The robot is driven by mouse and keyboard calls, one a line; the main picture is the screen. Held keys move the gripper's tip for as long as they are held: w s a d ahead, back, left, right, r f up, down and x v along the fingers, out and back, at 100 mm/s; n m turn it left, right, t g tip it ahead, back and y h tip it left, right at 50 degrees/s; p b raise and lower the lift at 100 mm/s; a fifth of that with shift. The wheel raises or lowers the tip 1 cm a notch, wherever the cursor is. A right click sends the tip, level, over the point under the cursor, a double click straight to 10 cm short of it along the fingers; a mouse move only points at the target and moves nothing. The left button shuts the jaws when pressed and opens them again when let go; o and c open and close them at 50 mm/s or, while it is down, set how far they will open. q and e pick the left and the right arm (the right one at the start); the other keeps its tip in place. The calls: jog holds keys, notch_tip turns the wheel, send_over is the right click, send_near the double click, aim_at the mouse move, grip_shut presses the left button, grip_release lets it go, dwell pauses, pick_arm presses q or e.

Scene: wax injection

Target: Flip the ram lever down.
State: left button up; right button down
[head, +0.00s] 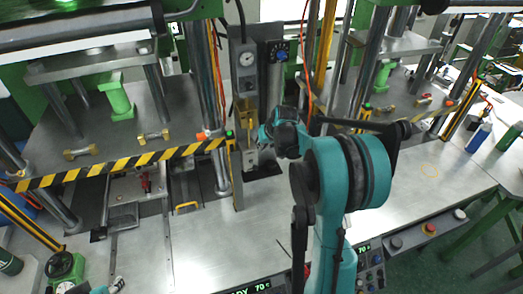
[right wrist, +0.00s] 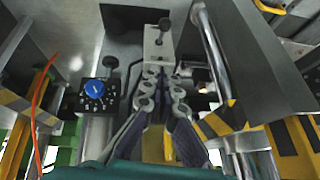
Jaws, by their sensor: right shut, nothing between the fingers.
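A small part of my left gripper (head: 112,286) shows at the bottom edge.
A panel with a blue dial (right wrist: 96,88) and a dark knob is left of the fingers. A striped bar (head: 120,164) crosses the left press. The bench top (head: 215,255) in front is largely clear.

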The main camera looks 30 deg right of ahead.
send_over(257, 168)
jog(key=w+d, duration=0.1)
notch_tip(257, 168, down, 7)
jog(key=shift+s+a+f, duration=0.1)
jog(key=shift+a+f, duration=0.05)
jog(key=shift+f, duration=0.4)
jog(key=shift+s+a+f, duration=0.1)
jog(key=shift+a+f, duration=0.05)
jog(key=shift+f, duration=0.35)
jog(key=shift+s+a+f+b, duration=0.2)
jog(key=shift+f+b, duration=0.1)
jog(key=shift+f, duration=0.35)
